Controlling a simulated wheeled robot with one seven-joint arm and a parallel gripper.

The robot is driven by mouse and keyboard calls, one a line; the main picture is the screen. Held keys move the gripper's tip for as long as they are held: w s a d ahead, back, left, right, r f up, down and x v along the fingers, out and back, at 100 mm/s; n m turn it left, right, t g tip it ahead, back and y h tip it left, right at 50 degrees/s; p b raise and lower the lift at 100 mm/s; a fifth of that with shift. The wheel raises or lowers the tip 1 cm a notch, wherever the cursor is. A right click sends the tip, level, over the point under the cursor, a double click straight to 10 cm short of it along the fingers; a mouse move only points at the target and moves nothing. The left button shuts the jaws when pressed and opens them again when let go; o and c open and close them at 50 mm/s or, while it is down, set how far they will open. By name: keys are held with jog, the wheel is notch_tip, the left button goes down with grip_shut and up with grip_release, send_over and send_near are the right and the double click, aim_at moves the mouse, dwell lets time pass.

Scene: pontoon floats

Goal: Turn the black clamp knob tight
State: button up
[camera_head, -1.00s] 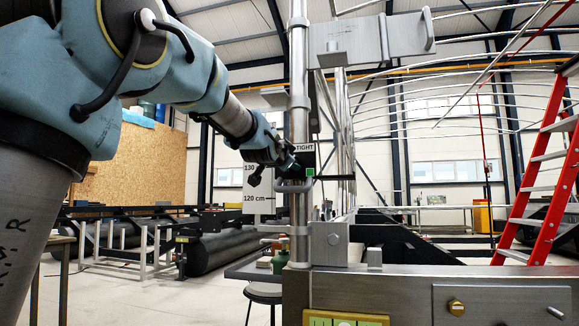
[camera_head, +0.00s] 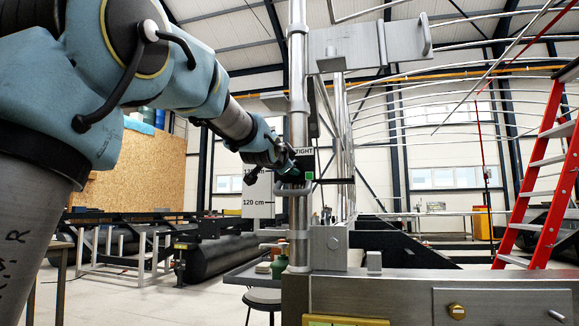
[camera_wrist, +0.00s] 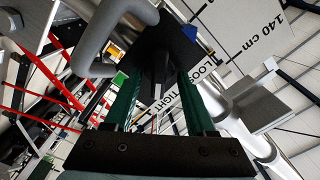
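The black clamp knob (camera_wrist: 158,76) shows in the wrist view as a dark upright bar in front of a black plate (camera_wrist: 172,45). My gripper (camera_wrist: 160,78) has its two green fingers on either side of this bar, with gaps seeming to show; contact is unclear. In the head view my gripper (camera_head: 291,176) is at the metal post (camera_head: 298,100), just below a sign (camera_head: 304,153) reading TIGHT; the knob is hidden there. The wrist view also shows the sign's LOOSE and TIGHT lettering (camera_wrist: 172,88), partly covered by the right finger.
A height board (camera_head: 258,197) stands behind. A red ladder (camera_head: 541,190) is far right.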

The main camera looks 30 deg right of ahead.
jog(key=o, duration=0.3)
jog(key=shift+s+f, duration=0.1)
jog(key=p+v, duration=0.2)
jog(key=v, duration=0.8)
jog(key=shift+s+a+p, duration=0.2)
jog(key=shift+a+p, duration=0.1)
jog(key=shift+p, duration=0.1)
